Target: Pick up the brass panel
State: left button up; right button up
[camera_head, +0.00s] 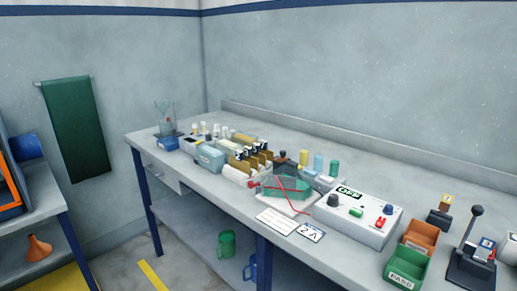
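Several upright brass-coloured panels (240,162) stand in a row near the middle of the long workbench, with small black and white pieces at their tops. They are small in the picture, and I cannot tell one single panel apart as the brass panel. Their lower parts are partly hidden by white and pale parts in front. Neither of my grippers shows in the head view.
The grey bench (340,232) runs along the wall. A clear greenish tank with red leads (288,188) stands right of the panels, then a white control box (352,217). Green (406,268) and orange bins (419,236) and a black lever device (472,262) stand at the right.

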aim_at(263, 144)
jog(key=z, duration=0.55)
jog(key=k, duration=0.25)
jog(key=u, duration=1.55)
jog(key=i, duration=0.75)
jog(key=z, duration=0.3)
